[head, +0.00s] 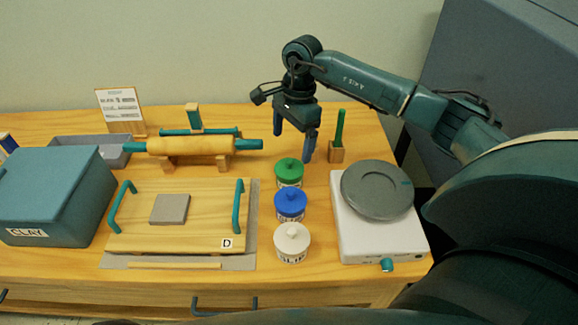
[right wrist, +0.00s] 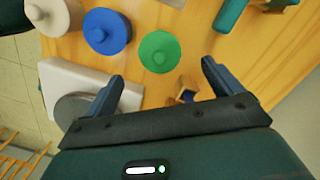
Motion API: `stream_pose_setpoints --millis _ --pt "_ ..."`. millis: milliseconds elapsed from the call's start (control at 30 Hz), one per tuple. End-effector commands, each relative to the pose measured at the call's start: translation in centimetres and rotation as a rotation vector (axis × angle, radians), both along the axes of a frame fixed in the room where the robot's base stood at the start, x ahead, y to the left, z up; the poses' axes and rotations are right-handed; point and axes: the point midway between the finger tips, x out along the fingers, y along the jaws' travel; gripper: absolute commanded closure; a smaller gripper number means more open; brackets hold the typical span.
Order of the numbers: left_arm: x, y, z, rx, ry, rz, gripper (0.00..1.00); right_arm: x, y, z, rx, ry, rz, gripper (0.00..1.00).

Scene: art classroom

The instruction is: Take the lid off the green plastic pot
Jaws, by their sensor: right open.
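The green pot (head: 289,173) stands on the wooden table with its green knobbed lid on, at the back of a row of three pots. In the right wrist view the green lid (right wrist: 159,52) shows from above, beyond the fingertips. My right gripper (head: 295,142) is above and behind the green pot, fingers pointing down, open and empty. In the right wrist view its fingers (right wrist: 162,72) are spread wide, with the lid apart from them. My left gripper is not in view.
A blue pot (head: 290,204) and a white pot (head: 292,242) stand in front of the green one. A small wooden holder (head: 336,152) with a green tool is close right. A turntable (head: 377,190), rolling pin (head: 190,146), board (head: 200,200) and clay box (head: 55,190) surround them.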

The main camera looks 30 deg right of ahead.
Motion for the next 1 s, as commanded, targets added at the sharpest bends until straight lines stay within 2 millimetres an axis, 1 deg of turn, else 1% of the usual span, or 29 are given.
stream_pose_setpoints --millis 33,267,433,567,667,833,1000 --pt "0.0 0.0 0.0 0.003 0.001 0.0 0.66 -0.1 0.1 -0.6 0.001 0.003 0.0 0.08" --pt "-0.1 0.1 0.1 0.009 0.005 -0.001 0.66 -0.1 0.4 -2.3 0.002 0.003 -0.001 0.08" --pt "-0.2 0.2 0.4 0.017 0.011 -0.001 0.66 -0.4 0.7 -4.9 0.004 0.004 0.0 0.08" --pt "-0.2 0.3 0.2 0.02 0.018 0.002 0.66 -0.3 0.8 -6.2 0.003 0.001 -0.001 0.08" --pt "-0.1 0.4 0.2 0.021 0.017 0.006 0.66 -0.3 0.8 -6.6 0.003 -0.001 -0.001 0.08" --pt "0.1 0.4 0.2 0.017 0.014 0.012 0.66 -0.2 0.8 -6.6 0.003 -0.001 0.0 0.08" --pt "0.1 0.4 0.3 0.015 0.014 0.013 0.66 -0.2 0.8 -6.6 0.003 -0.001 0.0 0.22"
